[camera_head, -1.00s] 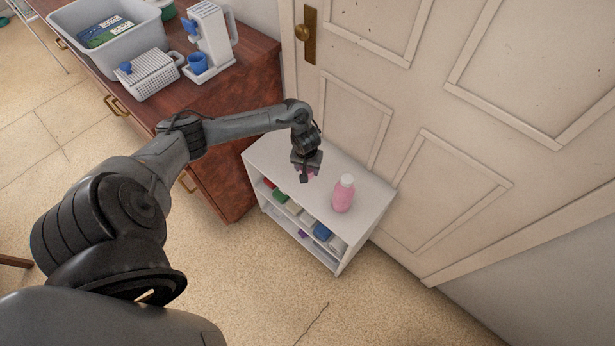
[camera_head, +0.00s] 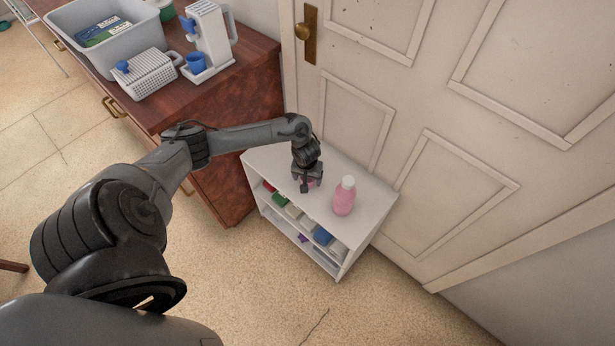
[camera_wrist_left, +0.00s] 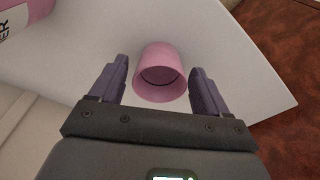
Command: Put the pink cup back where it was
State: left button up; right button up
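The pink cup (camera_wrist_left: 160,72) is near the middle of the left wrist view, over the white top of the small shelf unit (camera_head: 275,150). Its open rim and dark inside face the camera. My left gripper (camera_head: 306,187) points down at the shelf top. Its two fingers are apart, one on each side of the cup, with a visible gap on both sides. In the head view the gripper mostly hides the cup, and only a bit of pink shows. My right gripper is not in view.
A pink bottle with a white cap (camera_head: 344,196) stands on the shelf top, right of the gripper. A panelled door (camera_head: 400,120) is close behind. A wooden dresser (camera_head: 235,125) stands at left, carrying a grey bin (camera_head: 85,45), a white basket (camera_head: 148,78) and a coffee machine (camera_head: 208,40).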

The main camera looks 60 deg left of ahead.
pick_arm(q)
jog(key=shift+o, duration=0.3)
jog(key=shift+r, duration=0.3)
notch_tip(320, 180, up, 12)
jog(key=d+p, duration=0.1)
jog(key=p, duration=0.5)
jog(key=shift+s+f, duration=0.15)
jog(key=shift+s, duration=0.3)
jog(key=shift+d, duration=0.1)
